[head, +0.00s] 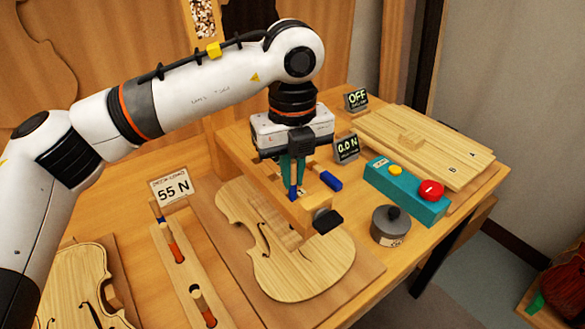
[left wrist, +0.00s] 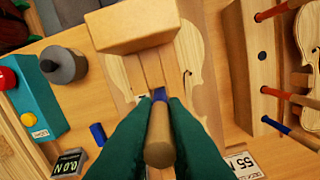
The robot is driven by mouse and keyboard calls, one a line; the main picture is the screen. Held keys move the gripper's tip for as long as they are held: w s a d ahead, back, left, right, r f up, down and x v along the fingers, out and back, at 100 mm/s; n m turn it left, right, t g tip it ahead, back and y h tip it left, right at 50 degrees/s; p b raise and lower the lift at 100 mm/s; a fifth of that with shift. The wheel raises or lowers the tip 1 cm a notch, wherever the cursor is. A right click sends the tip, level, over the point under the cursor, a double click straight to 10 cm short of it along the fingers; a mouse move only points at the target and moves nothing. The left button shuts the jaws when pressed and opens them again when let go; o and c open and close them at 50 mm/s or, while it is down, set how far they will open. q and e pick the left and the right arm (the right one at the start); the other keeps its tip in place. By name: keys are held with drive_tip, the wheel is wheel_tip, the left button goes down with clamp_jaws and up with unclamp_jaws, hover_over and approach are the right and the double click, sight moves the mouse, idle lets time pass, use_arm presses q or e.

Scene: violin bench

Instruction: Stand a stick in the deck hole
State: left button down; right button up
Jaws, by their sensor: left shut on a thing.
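My left gripper (head: 296,190) has its green fingers shut on a wooden stick (left wrist: 160,138) with a blue end (left wrist: 160,95). In the head view, the stick's blue end (head: 293,193) points down above the violin plate (head: 295,272). The fingers and the wooden crossbar partly hide this area, so I cannot tell whether the tip touches anything. A long wooden rack (left wrist: 243,75) holds several sticks with red or blue ends and shows a dark empty hole (left wrist: 262,55). I cannot make out which hole is the deck hole. My right gripper is not in view.
A teal button box (head: 407,197), a grey weight (head: 390,226) and a 0.0 N display (head: 346,148) stand to the right. A 55 N sign (head: 171,185) stands left.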

use_arm(q)
drive_tip(key=shift+f+b, duration=1.05)
drive_tip(key=shift+f, duration=0.3)
drive_tip(key=c, duration=1.4)
unclamp_jaws()
wheel_tip(320, 180, up, 12)
